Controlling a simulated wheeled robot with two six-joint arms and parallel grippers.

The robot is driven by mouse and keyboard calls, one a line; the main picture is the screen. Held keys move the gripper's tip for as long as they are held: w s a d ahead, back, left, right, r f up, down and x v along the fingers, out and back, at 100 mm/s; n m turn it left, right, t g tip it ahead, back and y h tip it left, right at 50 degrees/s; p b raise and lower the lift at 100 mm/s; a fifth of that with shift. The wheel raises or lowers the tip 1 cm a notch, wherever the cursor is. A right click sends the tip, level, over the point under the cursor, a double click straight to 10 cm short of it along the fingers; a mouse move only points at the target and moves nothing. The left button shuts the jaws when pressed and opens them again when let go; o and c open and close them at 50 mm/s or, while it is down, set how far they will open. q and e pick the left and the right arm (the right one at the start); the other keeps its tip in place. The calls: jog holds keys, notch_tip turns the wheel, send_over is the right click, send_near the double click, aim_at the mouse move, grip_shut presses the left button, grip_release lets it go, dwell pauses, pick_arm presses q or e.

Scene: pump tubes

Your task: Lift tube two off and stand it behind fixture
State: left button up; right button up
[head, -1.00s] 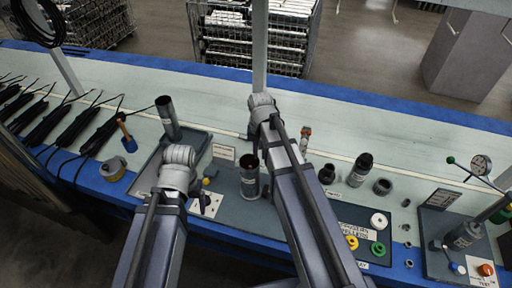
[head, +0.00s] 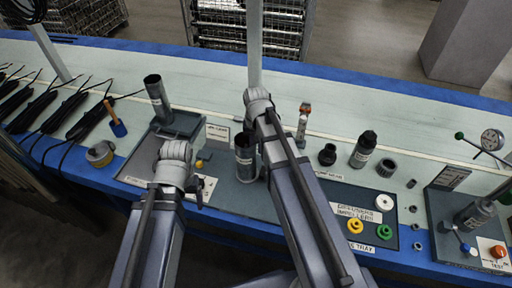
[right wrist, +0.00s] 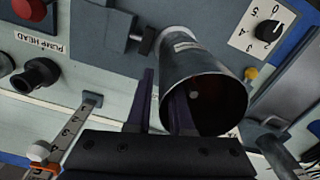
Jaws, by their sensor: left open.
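A grey metal tube with a label (head: 245,157) stands upright in the middle of the bench in the head view; its number is not legible. It fills the middle of the right wrist view (right wrist: 195,60), dark mouth toward the camera. My right gripper's fingers (right wrist: 163,85) are at its rim, one outside the wall and one across the mouth; their grip on the wall is unclear. A second grey tube (head: 157,98) stands at the left. A third (head: 475,213) leans at the right fixture. My left gripper's jaws are hidden behind my left arm.
A tray (head: 140,165) lies left of the middle tube. A dial plate (right wrist: 264,25) and a clamp post (right wrist: 108,45) are close to the tube. Dark fittings, a black-capped bottle (head: 363,150) and coloured rings (head: 384,201) crowd the right. The back strip of the bench is largely clear.

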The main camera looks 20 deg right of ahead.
pick_arm(q)
notch_tip(320, 180, down, 3)
jog(key=shift+r+b, duration=0.1)
jog(key=shift+b, duration=0.8)
pick_arm(e)
notch_tip(320, 180, down, 3)
jog(key=shift+r, duration=0.1)
jog(key=shift+c, duration=0.3)
grip_shut()
pick_arm(q)
jog(key=shift+r+p, duration=0.65)
pick_arm(e)
jog(key=shift+r, duration=0.6)
dwell(1.9)
